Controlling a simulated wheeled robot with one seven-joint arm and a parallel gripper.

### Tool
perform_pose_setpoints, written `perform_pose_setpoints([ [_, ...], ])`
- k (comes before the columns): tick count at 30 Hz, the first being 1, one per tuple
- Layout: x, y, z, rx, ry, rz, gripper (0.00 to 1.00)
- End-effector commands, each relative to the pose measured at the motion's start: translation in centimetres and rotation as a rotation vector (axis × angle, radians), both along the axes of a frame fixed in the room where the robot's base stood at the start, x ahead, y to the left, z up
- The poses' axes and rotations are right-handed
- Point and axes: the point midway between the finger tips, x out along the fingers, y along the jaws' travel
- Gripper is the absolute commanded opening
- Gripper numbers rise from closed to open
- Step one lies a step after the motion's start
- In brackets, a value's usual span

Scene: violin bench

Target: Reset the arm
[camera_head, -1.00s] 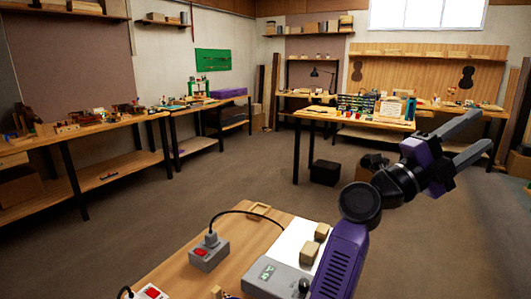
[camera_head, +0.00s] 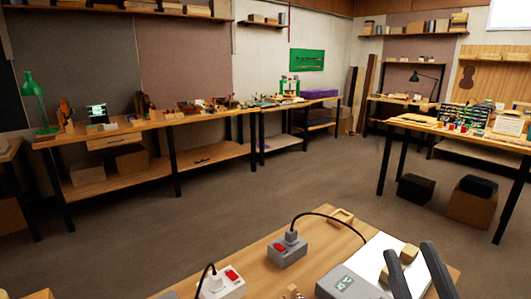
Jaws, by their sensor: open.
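My gripper (camera_head: 410,256) shows at the lower right of the head view. The rest of my arm is below the frame edge.
On the near bench are a grey box with a red switch and plug (camera_head: 288,250), a white switch box (camera_head: 222,285) and small wooden blocks (camera_head: 409,254). Long benches (camera_head: 215,157) line the left wall. The middle floor is clear.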

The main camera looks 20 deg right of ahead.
Motion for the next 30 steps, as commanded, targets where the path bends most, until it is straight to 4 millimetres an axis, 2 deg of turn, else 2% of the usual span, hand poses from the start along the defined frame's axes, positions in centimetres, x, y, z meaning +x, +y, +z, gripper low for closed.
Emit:
perform_pose_setpoints([
  [1,-0.7,1.1,-2.1,-0.003,0.069,0.022,0.48],
  [6,-3.6,4.5,-8.2,0.007,0.275,0.09,0.48],
  [11,-7.6,7.4,-13.2,0.024,0.46,0.133,0.48],
  [15,-11.8,9.6,-16.7,0.044,0.611,0.159,0.48],
  [21,-17.8,12.1,-20.1,0.109,0.789,0.181,0.48],
  [24,-20.1,12.6,-21.3,0.137,0.855,0.181,0.48],
  [30,-22.0,12.5,-22.3,0.153,0.912,0.168,0.48],
])
